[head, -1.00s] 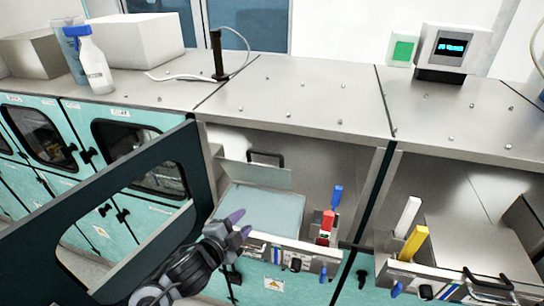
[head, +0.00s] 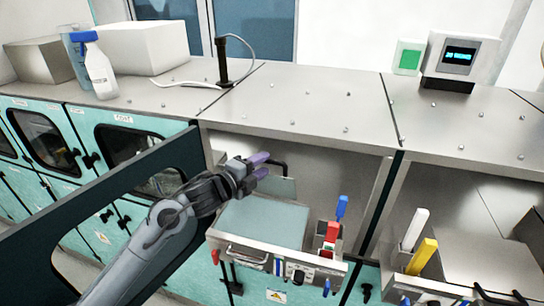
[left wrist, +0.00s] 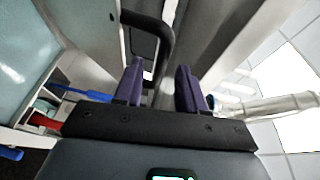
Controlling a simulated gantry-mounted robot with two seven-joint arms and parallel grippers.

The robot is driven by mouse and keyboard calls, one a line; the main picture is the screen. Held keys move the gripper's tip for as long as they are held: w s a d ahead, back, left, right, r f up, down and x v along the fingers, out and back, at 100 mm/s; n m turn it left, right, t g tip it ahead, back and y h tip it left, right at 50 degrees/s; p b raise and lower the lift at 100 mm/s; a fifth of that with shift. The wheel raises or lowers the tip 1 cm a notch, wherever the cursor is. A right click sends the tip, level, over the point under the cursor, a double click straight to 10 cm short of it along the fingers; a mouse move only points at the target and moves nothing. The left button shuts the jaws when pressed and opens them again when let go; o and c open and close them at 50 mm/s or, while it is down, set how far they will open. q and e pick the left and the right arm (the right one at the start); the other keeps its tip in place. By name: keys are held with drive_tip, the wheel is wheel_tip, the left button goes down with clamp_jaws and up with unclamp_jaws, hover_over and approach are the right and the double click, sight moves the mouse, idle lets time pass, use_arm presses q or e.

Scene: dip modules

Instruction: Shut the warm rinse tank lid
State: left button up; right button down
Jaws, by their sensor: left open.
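The tank (head: 262,225) stands in the open module, with pale bluish liquid or surface showing inside. Its lid (head: 284,188) stands raised at the tank's back edge, with a black bar handle (head: 281,164) at its top. My left gripper (head: 262,165) is open, its purple fingers beside the handle, partly covering the lid. In the left wrist view the black handle (left wrist: 165,35) curves just beyond the open fingertips (left wrist: 160,75); whether they touch it I cannot tell. My right gripper is not in view.
A dark-framed open door (head: 150,175) stands left of my arm. Red (head: 331,232) and blue (head: 342,207) handles rise at the tank's right. The steel top (head: 300,100) overhangs the module. A neighbouring module (head: 470,260) lies to the right.

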sight(266, 162)
use_arm(q)
drive_tip(key=shift+p+x, duration=0.55)
drive_tip(key=shift+x, duration=1.95)
clamp_jaws()
